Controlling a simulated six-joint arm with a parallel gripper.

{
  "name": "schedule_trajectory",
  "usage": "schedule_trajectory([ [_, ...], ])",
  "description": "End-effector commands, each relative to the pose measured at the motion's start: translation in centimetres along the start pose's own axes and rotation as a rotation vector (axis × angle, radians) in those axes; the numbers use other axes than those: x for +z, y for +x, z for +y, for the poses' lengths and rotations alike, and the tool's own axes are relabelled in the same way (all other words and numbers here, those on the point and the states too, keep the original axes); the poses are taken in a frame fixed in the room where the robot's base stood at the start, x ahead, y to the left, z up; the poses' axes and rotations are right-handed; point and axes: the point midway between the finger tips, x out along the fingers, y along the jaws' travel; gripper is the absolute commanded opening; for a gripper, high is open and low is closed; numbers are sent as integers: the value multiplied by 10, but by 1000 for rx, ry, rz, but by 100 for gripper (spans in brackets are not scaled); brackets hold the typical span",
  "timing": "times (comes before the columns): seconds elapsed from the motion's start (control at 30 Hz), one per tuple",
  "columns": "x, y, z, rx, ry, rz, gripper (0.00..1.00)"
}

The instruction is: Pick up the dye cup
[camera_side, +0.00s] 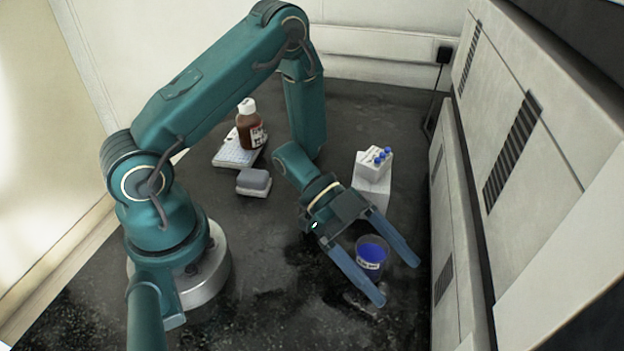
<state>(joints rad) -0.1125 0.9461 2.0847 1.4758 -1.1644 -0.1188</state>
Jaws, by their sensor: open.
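The dye cup (371,258) is a small clear cup with blue dye inside and a white label on its front. It stands upright on the dark bench top, right of the middle of the side view. My gripper (400,284) is open, with its two blue fingers spread wide. In the picture one finger lies to the left of the cup and the other to its right. I cannot tell how high the fingers are above the bench or whether they touch the cup.
A brown bottle (250,127) stands on a white tray (228,155), with a grey box (253,183) in front. Grey cabinets (465,190) wall the right side.

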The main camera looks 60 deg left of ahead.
Motion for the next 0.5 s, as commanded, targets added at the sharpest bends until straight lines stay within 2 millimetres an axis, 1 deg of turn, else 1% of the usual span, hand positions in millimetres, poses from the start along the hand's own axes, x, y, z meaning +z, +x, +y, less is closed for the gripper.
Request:
schedule_trajectory([
  [0.13, 0, 0, 0, 0, 0, 0, 91],
  [0.17, 0, 0, 0, 0, 0, 0, 79],
  [0.2, 0, 0, 0, 0, 0, 0, 64],
  [0.27, 0, 0, 0, 0, 0, 0, 41],
  [0.3, 0, 0, 0, 0, 0, 0, 26],
  [0.37, 0, 0, 0, 0, 0, 0, 3],
  [0.4, 0, 0, 0, 0, 0, 0, 0],
  [0.5, 0, 0, 0, 0, 0, 0, 0],
])
